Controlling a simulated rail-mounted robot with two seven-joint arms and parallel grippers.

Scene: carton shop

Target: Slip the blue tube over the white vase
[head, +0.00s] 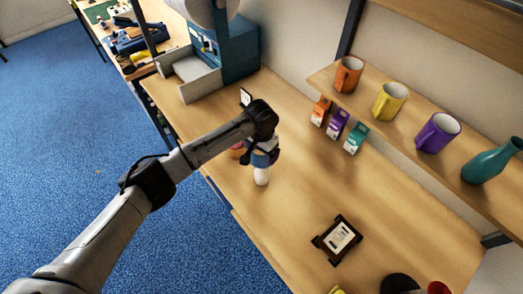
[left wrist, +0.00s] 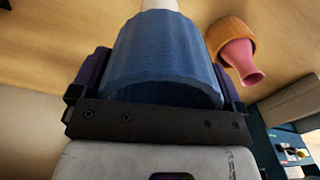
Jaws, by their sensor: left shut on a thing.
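The blue tube (left wrist: 165,65) fills the middle of the left wrist view, between the fingers of my left gripper (left wrist: 160,95). My left gripper (head: 265,150) is shut on the tube, and it mostly hides the tube (head: 260,161) in the head view. The white vase (head: 261,177) shows just below the tube, over the wooden table. A small part of the white vase (left wrist: 160,4) also shows past the tube's far end in the left wrist view. I cannot tell how far the tube is around the vase. My right gripper is not in view.
A pink vase (left wrist: 240,62) with an orange tube (left wrist: 230,35) around it stands close beside. Small cartons (head: 337,124) stand by the shelf (head: 410,130), which holds mugs and a teal vase (head: 492,163). A dark-cornered frame (head: 337,240) lies on the table (head: 300,190).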

